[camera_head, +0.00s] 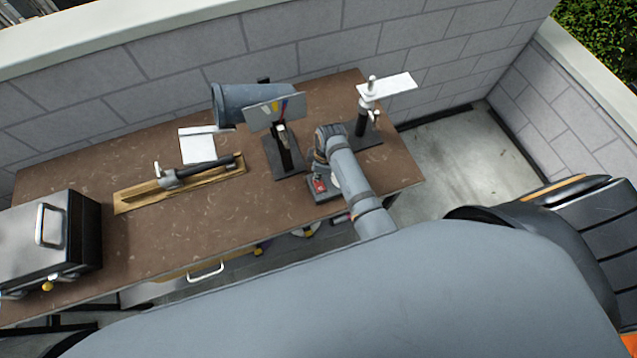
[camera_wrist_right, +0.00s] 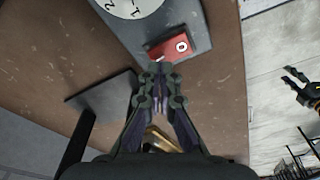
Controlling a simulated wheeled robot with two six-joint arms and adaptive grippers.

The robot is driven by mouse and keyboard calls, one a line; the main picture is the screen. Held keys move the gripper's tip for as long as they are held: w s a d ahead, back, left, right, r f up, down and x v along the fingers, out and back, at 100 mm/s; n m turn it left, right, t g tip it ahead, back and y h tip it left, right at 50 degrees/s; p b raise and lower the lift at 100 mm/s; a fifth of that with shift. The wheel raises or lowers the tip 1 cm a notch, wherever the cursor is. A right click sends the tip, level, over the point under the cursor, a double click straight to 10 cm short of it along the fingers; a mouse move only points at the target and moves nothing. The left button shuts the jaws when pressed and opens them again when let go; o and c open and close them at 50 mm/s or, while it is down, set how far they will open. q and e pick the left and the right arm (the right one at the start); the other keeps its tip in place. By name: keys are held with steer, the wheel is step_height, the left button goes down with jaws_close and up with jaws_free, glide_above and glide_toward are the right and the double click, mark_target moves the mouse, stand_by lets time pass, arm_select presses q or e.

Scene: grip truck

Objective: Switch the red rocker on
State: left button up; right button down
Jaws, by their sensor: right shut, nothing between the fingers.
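The red rocker (camera_head: 319,186) sits on a small grey box near the front edge of the brown workbench, right of centre. In the right wrist view, the rocker (camera_wrist_right: 172,49) is a red block with a white round mark on its right part. My right gripper (camera_wrist_right: 159,68) is shut and empty, with its tips right at the rocker's near edge; I cannot tell whether they touch. In the head view, my right arm reaches over the box and hides part of it. My left gripper is not in view.
A white numbered dial (camera_wrist_right: 130,6) is on the same box. A stand with a small panel (camera_head: 285,155) is to the left, and a stand with a white plate (camera_head: 388,86) behind right. A grey metal box (camera_head: 50,235) stands at far left.

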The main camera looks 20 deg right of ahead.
steer(key=shift+f+b, duration=0.55)
steer(key=shift+f, duration=0.4)
stand_by(0.5)
step_height(320, 180, up, 3)
steer(key=p, duration=0.3)
steer(key=shift+r, duration=2)
